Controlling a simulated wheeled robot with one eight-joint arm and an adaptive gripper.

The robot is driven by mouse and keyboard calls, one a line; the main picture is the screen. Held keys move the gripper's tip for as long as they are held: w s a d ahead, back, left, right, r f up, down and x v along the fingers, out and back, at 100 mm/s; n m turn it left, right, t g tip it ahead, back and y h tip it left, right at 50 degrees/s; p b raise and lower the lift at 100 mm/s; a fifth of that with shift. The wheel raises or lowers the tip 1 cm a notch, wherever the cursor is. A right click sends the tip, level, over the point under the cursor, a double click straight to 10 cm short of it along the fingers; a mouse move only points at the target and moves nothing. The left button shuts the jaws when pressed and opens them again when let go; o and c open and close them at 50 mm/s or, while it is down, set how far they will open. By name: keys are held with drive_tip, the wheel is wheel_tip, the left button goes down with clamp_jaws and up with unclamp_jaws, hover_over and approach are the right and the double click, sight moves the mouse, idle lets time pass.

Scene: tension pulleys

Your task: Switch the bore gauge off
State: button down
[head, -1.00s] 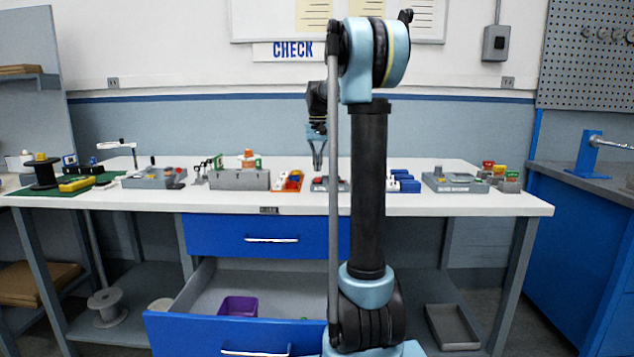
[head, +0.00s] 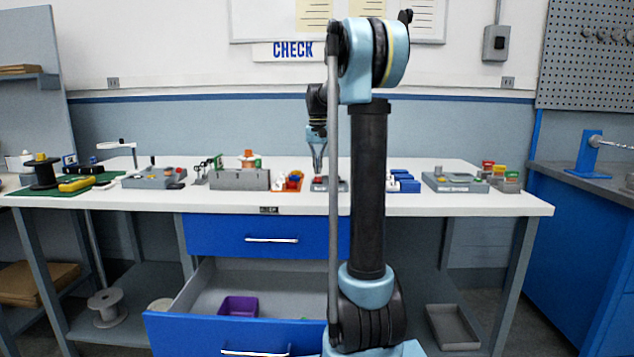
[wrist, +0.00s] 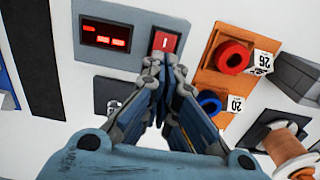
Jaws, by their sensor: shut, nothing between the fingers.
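The bore gauge is a grey box (wrist: 130,62) with a dark display and a red rocker switch, seen close up in the wrist view. The display (wrist: 108,36) shows lit red segments. The red switch (wrist: 165,41) with a white mark sits to its right. My gripper (wrist: 161,60) is shut and empty, its fingertips just below the switch in that view. I cannot tell whether they touch it. In the head view the gauge (head: 319,186) is on the bench, partly hidden by my arm, with my gripper (head: 318,171) pointing down at it.
An orange tray (wrist: 208,77) with red and blue rings stands close to the right of the gauge in the wrist view. A copper spool (wrist: 282,143) is further right. Blue blocks (head: 405,184) are on the bench (head: 300,205). A lower drawer (head: 185,290) stands open.

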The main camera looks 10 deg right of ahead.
drive_tip(key=shift+f, duration=1)
idle(1.3)
drive_tip(key=shift+r, duration=3.5)
drive_tip(key=s+f+n+t, duration=0.1)
drive_tip(key=s+f, duration=0.4)
drive_tip(key=s, duration=0.7)
drive_tip(key=s+f, duration=0.4)
drive_tip(key=s, duration=0.8)
drive_tip(key=s+f+n+t, duration=0.1)
drive_tip(key=s+f, duration=1.6)
drive_tip(key=f, duration=0.1)
drive_tip(key=shift+f, duration=0.15)
